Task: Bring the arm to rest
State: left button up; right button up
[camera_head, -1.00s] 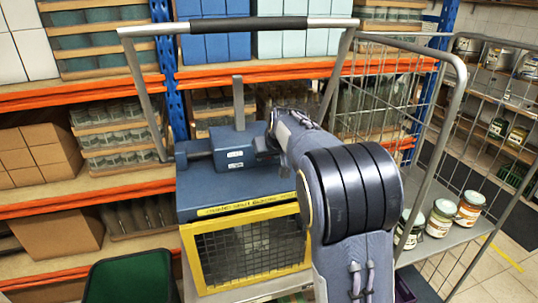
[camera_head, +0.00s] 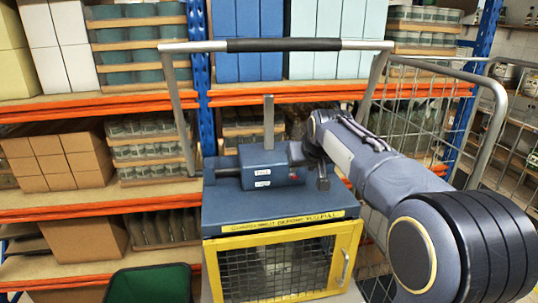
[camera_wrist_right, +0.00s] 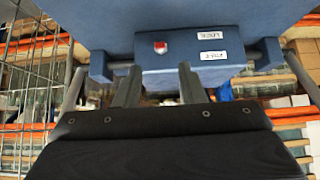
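My right arm comes in from the right edge in the head view. Its right gripper (camera_head: 310,165) is beside the right end of a blue block with small labels (camera_head: 270,168), which sits on top of a blue housing. In the right wrist view, the two dark fingers (camera_wrist_right: 160,88) stand apart with nothing seen between them. The blue block (camera_wrist_right: 185,58) is in front of them, with two white labels and a red mark; I cannot tell whether they touch it. My left gripper is not in view.
Under the housing (camera_head: 222,212) is a mesh cage with a yellow frame (camera_head: 352,235). A push handle (camera_head: 285,45) rises behind it. A wire trolley (camera_head: 490,130) stands at the right, near my arm. Loaded shelves fill the back; a green bin (camera_head: 150,284) is at the bottom left.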

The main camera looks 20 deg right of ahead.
jog(key=s+a+f+g+y+b, duration=0.2)
jog(key=s+a+f+y, duration=0.25)
jog(key=s+f, duration=0.7)
jog(key=s+a+f, duration=0.2)
jog(key=s+a, duration=0.1)
jog(key=s, duration=0.3)
jog(key=s+a+f, duration=0.2)
jog(key=s+a, duration=0.2)
jog(key=s, duration=0.3)
jog(key=s+a+f+n+y+b, duration=0.1)
jog(key=s+a+f, duration=0.1)
jog(key=s+a, duration=0.2)
jog(key=s, duration=0.3)
jog(key=shift+s+f, duration=0.2)
jog(key=shift+f, duration=0.1)
